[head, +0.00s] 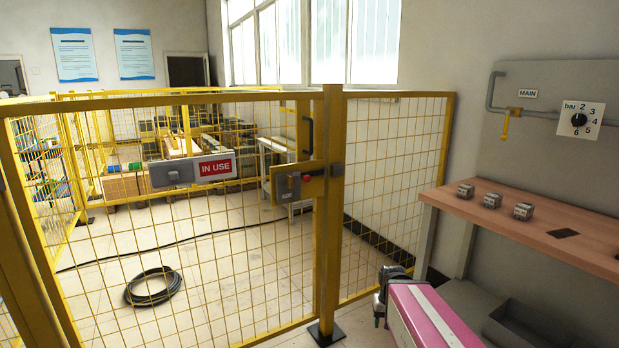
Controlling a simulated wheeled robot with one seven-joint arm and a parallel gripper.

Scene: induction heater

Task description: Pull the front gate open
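The front gate (222,235) is a yellow mesh panel in a yellow frame. It stands in line with the yellow post (329,230) and looks closed against it. A dark upright pull handle (308,136) is on its upper right. Below the handle, a grey lock box (286,187) with a small red button sits at the gate's edge, and a grey piece is on the post. A grey sign holder with a red "IN USE" sign (216,168) hangs on the mesh. My gripper (381,298) seems to be the dark end at lower right, apart from the gate; its fingers are unclear.
A wooden bench (570,240) with several small metal blocks stands at the right, under a wall panel with a yellow lever (506,124) and a dial (580,120). A coiled black hose (153,286) lies inside the fence. A fixed mesh panel (390,180) continues right of the post.

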